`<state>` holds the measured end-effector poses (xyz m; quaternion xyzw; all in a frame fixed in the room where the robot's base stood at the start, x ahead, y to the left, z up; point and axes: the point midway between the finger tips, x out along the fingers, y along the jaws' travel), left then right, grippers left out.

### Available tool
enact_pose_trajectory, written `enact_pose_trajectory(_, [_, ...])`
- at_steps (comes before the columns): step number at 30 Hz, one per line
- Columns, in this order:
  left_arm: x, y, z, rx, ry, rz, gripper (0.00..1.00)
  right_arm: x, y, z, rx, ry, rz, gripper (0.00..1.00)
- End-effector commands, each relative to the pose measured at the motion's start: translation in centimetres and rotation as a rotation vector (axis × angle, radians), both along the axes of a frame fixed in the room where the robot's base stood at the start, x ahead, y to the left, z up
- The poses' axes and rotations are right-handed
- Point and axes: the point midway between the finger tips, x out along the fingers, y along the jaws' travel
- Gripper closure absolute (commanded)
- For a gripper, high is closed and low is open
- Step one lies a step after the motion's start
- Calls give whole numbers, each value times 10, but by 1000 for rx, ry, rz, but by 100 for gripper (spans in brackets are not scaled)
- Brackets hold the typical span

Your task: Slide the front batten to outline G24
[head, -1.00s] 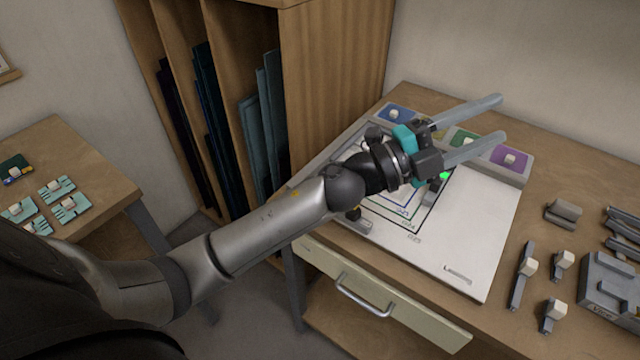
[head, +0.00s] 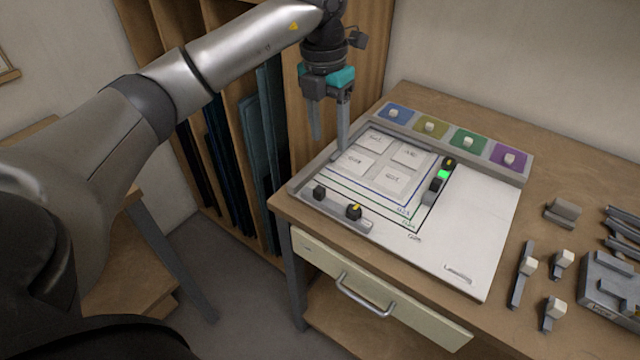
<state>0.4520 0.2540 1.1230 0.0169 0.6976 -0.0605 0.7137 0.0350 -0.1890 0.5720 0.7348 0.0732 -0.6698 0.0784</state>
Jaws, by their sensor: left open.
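The front batten (head: 335,212) is a grey bar with a dark knob and a yellow-marked black knob. It lies along the front left edge of the white board (head: 465,225). Nested blue, green and black outlines (head: 404,211) are printed on the board, with small labels at their near right corners, too small to read surely. Another batten (head: 435,187), with a lit green patch, stands along their right side. My left gripper (head: 328,147) is open and empty, pointing down over the board's far left edge, apart from the front batten. My right gripper is out of view.
Pale square tiles (head: 394,178) lie inside the outlines. A grey tray (head: 516,172) with coloured pads and white knobs lines the back. Loose handled tools (head: 523,268) and a grey box (head: 612,285) are at right. The board's right part is clear.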

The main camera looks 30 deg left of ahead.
Motion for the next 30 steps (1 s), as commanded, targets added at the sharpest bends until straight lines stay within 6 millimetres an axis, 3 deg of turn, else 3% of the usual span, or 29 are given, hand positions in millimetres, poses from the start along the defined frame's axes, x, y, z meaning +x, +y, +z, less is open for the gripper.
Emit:
enact_pose_trajectory(3, [-3, 17, 5, 58, 18, 30, 43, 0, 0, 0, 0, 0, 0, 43])
enact_pose_trajectory(8, [-4, 19, -8, 67, 26, 35, 43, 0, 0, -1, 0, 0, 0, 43])
enact_pose_trajectory(21, [-5, 18, -100, 63, 25, 33, 43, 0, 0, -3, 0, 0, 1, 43])
enact_pose_trajectory(30, [-4, 18, -140, 63, 21, 32, 43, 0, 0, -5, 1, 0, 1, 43])
